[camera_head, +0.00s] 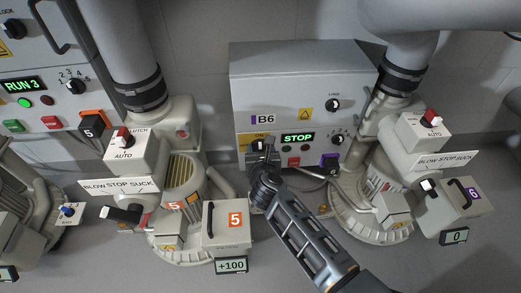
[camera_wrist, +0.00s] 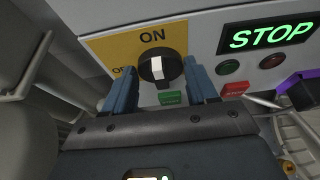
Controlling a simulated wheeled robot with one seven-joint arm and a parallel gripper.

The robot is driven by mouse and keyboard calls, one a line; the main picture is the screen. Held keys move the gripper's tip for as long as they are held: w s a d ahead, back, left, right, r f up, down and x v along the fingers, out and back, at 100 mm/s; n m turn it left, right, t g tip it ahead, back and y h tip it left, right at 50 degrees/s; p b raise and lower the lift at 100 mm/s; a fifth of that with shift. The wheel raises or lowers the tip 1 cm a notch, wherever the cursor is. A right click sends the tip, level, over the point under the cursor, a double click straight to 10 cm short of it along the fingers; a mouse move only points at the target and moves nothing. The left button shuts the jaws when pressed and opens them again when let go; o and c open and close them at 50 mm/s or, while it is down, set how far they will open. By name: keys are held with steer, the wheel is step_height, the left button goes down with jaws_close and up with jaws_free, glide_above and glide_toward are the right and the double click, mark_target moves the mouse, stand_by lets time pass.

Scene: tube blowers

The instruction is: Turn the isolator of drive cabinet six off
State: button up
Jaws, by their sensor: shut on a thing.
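The cabinet (camera_head: 300,90) marked B6 has a yellow isolator plate (camera_head: 260,136) at its lower left. In the wrist view the plate (camera_wrist: 112,47) reads ON at the top, with a partly hidden OFF at the left. Its black rotary knob (camera_wrist: 153,65) has a white mark; I cannot tell its exact setting. My gripper (camera_head: 262,155) is at the knob, and in the wrist view its blue fingers (camera_wrist: 162,88) stand on either side of it, shut on it. In the head view my gripper hides much of the knob.
A green STOP display (camera_head: 298,139) and small buttons sit right of the isolator. A purple block (camera_head: 329,162) juts out at the lower right. Blower units marked 5 (camera_head: 227,225) and 6 (camera_head: 463,200) flank my arm. Another cabinet (camera_head: 45,75) shows RUN 3 at the left.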

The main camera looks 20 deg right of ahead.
steer(key=shift+a+n+h+p, duration=0.2)
steer(key=shift+n+h+p, duration=0.1)
steer(key=shift+n+p, duration=0.25)
steer(key=shift+w+a+n+g+h+p, duration=0.1)
steer(key=shift+n+g+h+p, duration=0.05)
steer(key=shift+n+h, duration=0.4)
steer(key=shift+w+a+n+g+h+p, duration=0.15)
steer(key=shift+n+h, duration=0.2)
steer(key=shift+n, duration=0.35)
steer(key=shift+s+a+f+n+h+b, duration=0.1)
steer(key=shift+f+n+h+b, duration=0.2)
steer(key=shift+n+h, duration=0.7)
steer(key=shift+a+f+n+h+b, duration=0.15)
steer(key=shift+n+h+b, duration=0.35)
steer(key=shift+n, duration=0.8)
